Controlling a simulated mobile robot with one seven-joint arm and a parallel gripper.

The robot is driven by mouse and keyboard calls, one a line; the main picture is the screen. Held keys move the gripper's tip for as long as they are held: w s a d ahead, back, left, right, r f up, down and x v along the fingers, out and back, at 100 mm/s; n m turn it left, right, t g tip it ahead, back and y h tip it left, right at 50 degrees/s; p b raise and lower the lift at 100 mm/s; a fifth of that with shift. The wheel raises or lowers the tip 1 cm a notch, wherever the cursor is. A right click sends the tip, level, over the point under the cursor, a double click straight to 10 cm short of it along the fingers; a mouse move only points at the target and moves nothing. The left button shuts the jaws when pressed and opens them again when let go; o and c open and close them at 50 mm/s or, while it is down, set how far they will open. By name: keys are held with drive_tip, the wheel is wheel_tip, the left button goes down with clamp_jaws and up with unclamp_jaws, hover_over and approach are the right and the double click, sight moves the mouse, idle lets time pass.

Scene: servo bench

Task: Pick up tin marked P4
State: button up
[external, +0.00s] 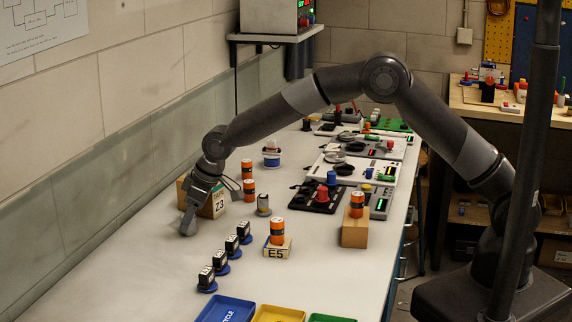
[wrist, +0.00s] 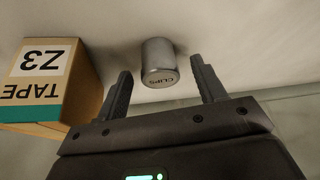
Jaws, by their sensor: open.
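In the wrist view a silver tin (wrist: 159,64) shows, lettered "CLIPS"; no P4 mark is readable on it. My gripper (wrist: 161,70) is open and empty, and the tin shows between and just past its fingertips. In the external view my gripper (external: 189,226) is low over the left side of the bench, beside a cardboard box marked Z3 (external: 213,203). A small grey cylinder (external: 263,205) stands right of that box; I cannot tell whether it is the tin in the wrist view.
The tape box (wrist: 48,72) is close to the left finger in the wrist view. Several small black blocks on blue bases (external: 220,262) stand in front. An orange cylinder (external: 277,231) stands on a block marked E5 (external: 277,249). A blue tray (external: 226,311) lies at the front edge.

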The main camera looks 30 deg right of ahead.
drive_tip(key=shift+x, duration=1.1)
drive_tip(key=shift+c, duration=0.4)
drive_tip(key=c, duration=1)
